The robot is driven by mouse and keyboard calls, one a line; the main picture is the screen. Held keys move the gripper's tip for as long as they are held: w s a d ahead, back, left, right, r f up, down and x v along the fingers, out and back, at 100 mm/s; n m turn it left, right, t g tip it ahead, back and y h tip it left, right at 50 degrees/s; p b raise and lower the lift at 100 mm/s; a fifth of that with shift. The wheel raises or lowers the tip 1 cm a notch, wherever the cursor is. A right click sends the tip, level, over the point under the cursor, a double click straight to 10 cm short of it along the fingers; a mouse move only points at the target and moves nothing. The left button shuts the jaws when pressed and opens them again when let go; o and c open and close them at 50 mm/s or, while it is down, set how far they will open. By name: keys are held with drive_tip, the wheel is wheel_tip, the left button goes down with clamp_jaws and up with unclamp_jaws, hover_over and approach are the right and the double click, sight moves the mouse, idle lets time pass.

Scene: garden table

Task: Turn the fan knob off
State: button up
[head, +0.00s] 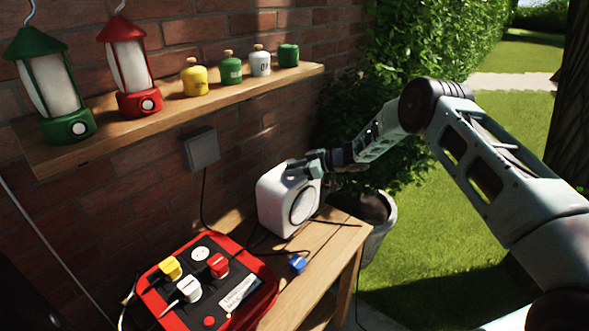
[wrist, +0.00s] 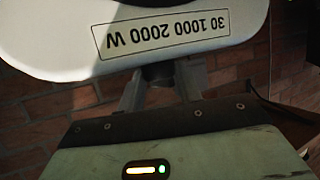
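The white fan heater (head: 271,206), with a round front grille, stands on the wooden table below the shelf. My gripper (head: 303,165) is at the top of the heater, reached from the right. In the wrist view the heater's white casing (wrist: 60,45) fills the top, with an upside-down label (wrist: 175,33) reading "30 1000 2000 W". A dark part (wrist: 158,72), apparently the fan knob, sits between my two fingers in the wrist view. The fingers are apart with little or no gap to it. Whether they grip it is unclear. The knob's setting is hidden.
A red power box (head: 262,303) with yellow, white and red plugs is at the table's front left. A blue plug (head: 298,264) lies near the heater. Lanterns and small bottles stand on the wall shelf (head: 160,122). A planter (head: 383,235) and bush are behind right.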

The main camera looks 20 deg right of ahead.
drive_tip(key=shift+w+f+n+g+y+b, duration=0.3)
drive_tip(key=shift+n+g+b, duration=0.35)
drive_tip(key=shift+b, duration=1.05)
drive_tip(key=n+g+b, duration=0.1)
drive_tip(key=g+b, duration=0.1)
drive_tip(key=b, duration=0.1)
drive_tip(key=shift+d+n+y+b, duration=0.1)
drive_tip(key=shift+n+y+b, duration=0.25)
drive_tip(key=shift+y, duration=0.05)
drive_tip(key=shift+n+g+b, duration=0.45)
drive_tip(key=shift+n+b, duration=0.05)
drive_tip(key=shift+b, duration=0.55)
drive_tip(key=shift+r+g+b, duration=0.2)
drive_tip(key=shift+g+b, duration=0.1)
drive_tip(key=shift+b, duration=0.15)
drive_tip(key=shift+r+n, duration=0.1)
drive_tip(key=shift+n, duration=0.2)
drive_tip(key=o, duration=1)
drive_tip(key=b+v, duration=0.3)
drive_tip(key=v, duration=1.4)
drive_tip(key=shift+w+d, duration=0.1)
drive_tip(key=shift+d, duration=0.2)
